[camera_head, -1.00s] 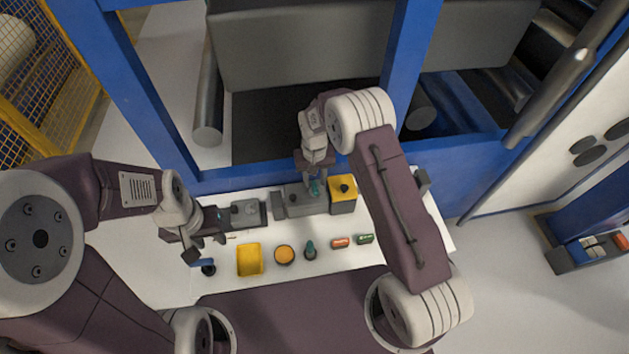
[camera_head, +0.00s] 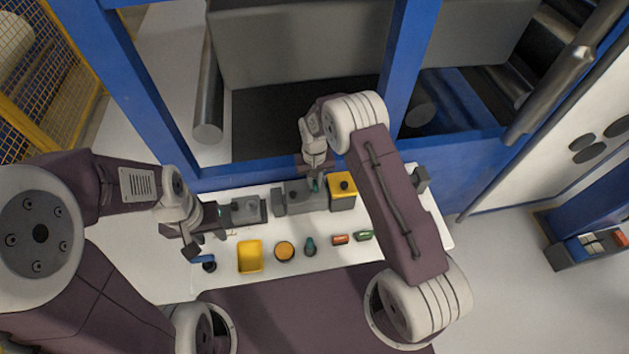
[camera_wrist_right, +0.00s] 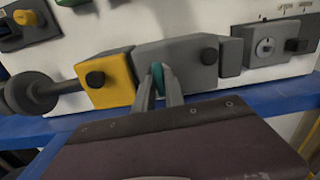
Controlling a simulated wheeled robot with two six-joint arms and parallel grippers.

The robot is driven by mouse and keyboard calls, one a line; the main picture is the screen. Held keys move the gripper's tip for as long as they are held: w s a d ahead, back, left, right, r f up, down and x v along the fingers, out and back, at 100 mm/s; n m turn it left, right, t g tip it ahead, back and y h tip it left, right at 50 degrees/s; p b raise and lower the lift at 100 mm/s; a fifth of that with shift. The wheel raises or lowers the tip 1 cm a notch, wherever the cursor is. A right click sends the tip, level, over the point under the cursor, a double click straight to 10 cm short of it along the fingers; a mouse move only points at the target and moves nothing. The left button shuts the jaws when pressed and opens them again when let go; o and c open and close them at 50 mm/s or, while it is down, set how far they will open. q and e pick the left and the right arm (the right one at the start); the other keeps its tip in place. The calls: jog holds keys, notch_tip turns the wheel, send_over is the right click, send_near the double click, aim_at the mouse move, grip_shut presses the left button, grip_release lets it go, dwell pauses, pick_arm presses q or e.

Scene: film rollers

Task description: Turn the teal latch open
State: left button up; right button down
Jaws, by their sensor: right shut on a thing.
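The teal latch (camera_head: 315,185) sits on the front of a grey box (camera_head: 294,197) at the back of the white table. In the right wrist view the teal latch (camera_wrist_right: 158,76) stands upright between the fingers of my right gripper (camera_wrist_right: 160,88). My right gripper is shut on it; the fingers hide its sides and lower part. In the head view my right gripper (camera_head: 314,178) is partly hidden by its own wrist. My left gripper (camera_head: 207,245) is open over the table's left end, away from the latch.
A yellow box with a black knob (camera_head: 343,187) adjoins the grey box. A smaller grey block (camera_head: 247,211) stands to its left. A yellow tray (camera_head: 250,257), an orange round piece (camera_head: 285,252) and several small parts lie in front. The blue frame (camera_head: 240,178) runs behind.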

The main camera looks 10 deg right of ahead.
aim_at(314, 183)
jog(key=n+b, duration=0.1)
jog(key=n, duration=0.1)
jog(key=shift+f+n, duration=0.1)
jog(key=shift+n, duration=0.2)
jog(key=n+b, duration=0.1)
jog(key=n, duration=0.3)
jog(key=shift+n, duration=0.3)
jog(key=n+b, duration=0.1)
jog(key=n, duration=0.7)
jog(key=shift+n+b, duration=0.3)
jog(key=shift+b, duration=0.05)
jog(key=shift+n, duration=0.3)
jog(key=c, duration=1.4)
grip_release()
notch_tip(314, 183, up, 9)
jog(key=b, duration=0.1)
jog(key=shift+r+b, duration=0.2)
jog(key=shift+b, duration=0.15)
